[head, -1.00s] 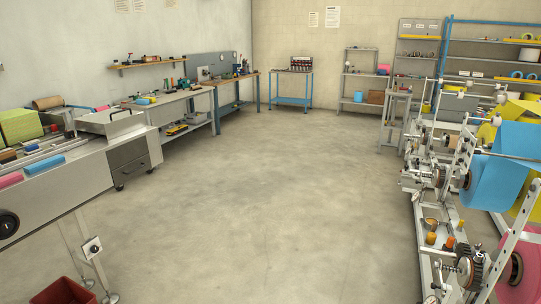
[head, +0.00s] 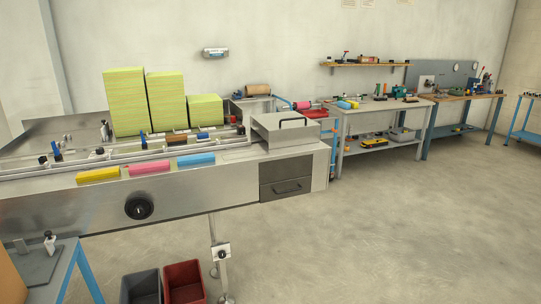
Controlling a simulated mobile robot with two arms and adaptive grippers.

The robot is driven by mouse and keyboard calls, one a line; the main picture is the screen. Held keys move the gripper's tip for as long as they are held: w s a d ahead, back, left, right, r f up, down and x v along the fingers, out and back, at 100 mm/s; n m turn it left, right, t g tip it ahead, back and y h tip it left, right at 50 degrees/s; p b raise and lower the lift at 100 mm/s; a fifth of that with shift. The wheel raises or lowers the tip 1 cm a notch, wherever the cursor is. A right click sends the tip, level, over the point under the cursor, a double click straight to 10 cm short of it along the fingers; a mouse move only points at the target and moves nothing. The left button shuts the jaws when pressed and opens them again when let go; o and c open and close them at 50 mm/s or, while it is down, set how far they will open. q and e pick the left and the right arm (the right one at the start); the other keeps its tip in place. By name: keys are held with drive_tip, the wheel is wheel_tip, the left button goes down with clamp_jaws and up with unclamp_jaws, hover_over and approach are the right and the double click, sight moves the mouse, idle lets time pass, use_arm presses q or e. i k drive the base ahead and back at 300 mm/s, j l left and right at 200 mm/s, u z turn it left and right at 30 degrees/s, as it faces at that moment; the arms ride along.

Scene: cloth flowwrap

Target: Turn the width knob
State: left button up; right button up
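A round black knob (head: 139,208) sits on the steel front panel of the flow-wrap machine (head: 60,212) at the left of the head view. A smaller dark knob (head: 222,254) is on a white plate fixed to a machine leg, lower down. No label is readable, so I cannot tell which one is the width knob. Neither of my grippers shows in the head view.
Yellow, pink and blue wrapped packs (head: 150,168) lie along the machine's front ledge. Grey and red bins (head: 184,283) stand on the floor below. A blue-framed table (head: 72,262) is at the lower left. The floor (head: 380,230) to the right is clear.

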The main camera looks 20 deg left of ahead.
sight(100, 150)
drive_tip(key=i+u, duration=0.25)
drive_tip(key=u, duration=0.2)
drive_tip(key=i+l+u, duration=0.2)
drive_tip(key=u, duration=0.3)
drive_tip(key=i+l+u, duration=0.25)
drive_tip(key=u, duration=0.2)
drive_tip(key=i+l+u, duration=0.15)
drive_tip(key=l+u, duration=0.3)
drive_tip(key=i+l+u, duration=0.15)
drive_tip(key=u, duration=0.3)
drive_tip(key=i+l+u, duration=0.1)
drive_tip(key=l+u, duration=0.15)
drive_tip(key=l, duration=0.3)
drive_tip(key=i+l+u, duration=0.1)
drive_tip(key=l+u, duration=0.2)
drive_tip(key=l, duration=0.2)
